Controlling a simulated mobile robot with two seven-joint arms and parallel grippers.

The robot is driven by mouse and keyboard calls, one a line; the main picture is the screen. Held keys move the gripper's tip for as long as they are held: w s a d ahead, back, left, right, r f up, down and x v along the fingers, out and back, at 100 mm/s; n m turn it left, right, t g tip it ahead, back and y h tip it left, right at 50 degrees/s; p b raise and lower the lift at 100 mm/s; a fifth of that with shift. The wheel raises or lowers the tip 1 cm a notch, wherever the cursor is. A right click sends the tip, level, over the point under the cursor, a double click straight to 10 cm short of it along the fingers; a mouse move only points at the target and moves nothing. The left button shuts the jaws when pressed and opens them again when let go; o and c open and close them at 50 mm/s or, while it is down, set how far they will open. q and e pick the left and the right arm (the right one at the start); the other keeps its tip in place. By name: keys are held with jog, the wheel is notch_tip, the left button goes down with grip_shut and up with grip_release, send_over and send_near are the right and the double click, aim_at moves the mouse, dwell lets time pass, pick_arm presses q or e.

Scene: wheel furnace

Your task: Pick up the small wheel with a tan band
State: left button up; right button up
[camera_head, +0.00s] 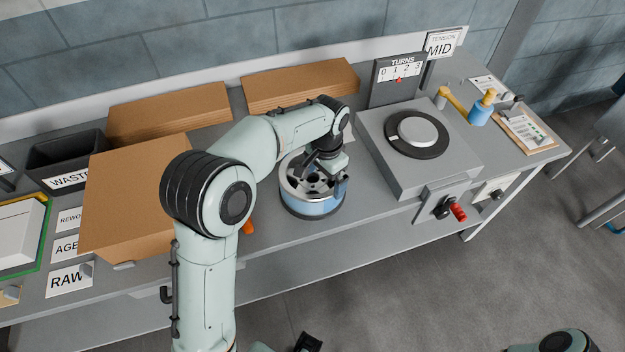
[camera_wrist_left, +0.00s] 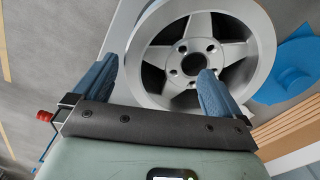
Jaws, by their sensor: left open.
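A silver five-spoke wheel (camera_head: 299,190) lies flat near the front of the bench in the head view, with a blue round part under its rim. It also shows large in the left wrist view (camera_wrist_left: 235,48). I cannot make out a tan band on it. My left gripper (camera_head: 322,168) is over the wheel, its dark fingers pointing down at the spokes. In the left wrist view the left gripper (camera_wrist_left: 160,66) is open, with its two blue-grey fingers well apart and part of the wheel between and beyond them. I cannot tell whether they touch it.
A grey machine with a round plate (camera_head: 418,128) stands right of the wheel, with a red-handled crank (camera_head: 458,212) in front. Cardboard-coloured boxes (camera_head: 300,85) line the back. A dark WASTE bin (camera_head: 62,153) is at left.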

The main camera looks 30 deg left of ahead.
aim_at(326, 189)
pick_arm(q)
jog(key=f, duration=0.5)
jog(key=shift+d+f, duration=0.25)
jog(key=shift+f, duration=0.1)
pick_arm(e)
jog(key=shift+f, duration=0.3)
pick_arm(q)
jog(key=shift+r, duration=0.1)
jog(key=c, duration=1.7)
notch_tip(326, 189, up, 20)
jog(key=p, duration=0.3)
pick_arm(e)
jog(key=r, duration=0.1)
jog(key=w+r, duration=0.1)
jog(key=r, duration=0.1)
jog(key=shift+w+r, duration=0.35)
jog(key=shift+r, duration=0.05)
